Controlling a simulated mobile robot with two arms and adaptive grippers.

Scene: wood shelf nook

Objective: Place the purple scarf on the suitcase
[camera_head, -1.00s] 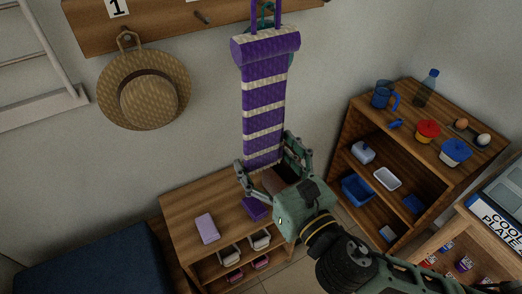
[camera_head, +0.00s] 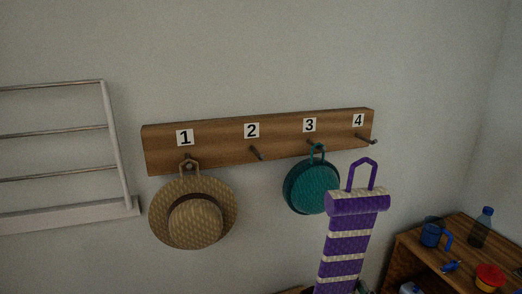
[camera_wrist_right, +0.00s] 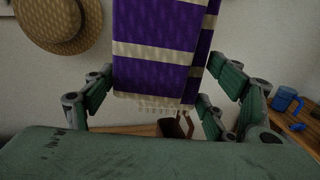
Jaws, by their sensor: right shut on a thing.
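The purple scarf (camera_head: 344,249) with cream stripes hangs upright in the head view, to the right of and partly overlapping the teal hat. Its top loop is below peg 4 and apart from it. In the right wrist view the scarf (camera_wrist_right: 153,45) hangs between the fingers of my right gripper (camera_wrist_right: 155,98), which is shut on it. The contact itself is hard to see. In the head view that gripper is almost wholly below the frame. My left gripper is not in view. I cannot make out a suitcase; a small brown object (camera_wrist_right: 176,126) shows below the scarf, unclear.
A wooden rack (camera_head: 222,139) carries numbered pegs. A straw hat (camera_head: 194,215) hangs on peg 1 and a teal hat (camera_head: 312,187) on peg 3. Peg 2 is bare. A wooden shelf (camera_head: 412,253) with a blue mug (camera_head: 431,233) and bottle (camera_head: 481,226) stands right.

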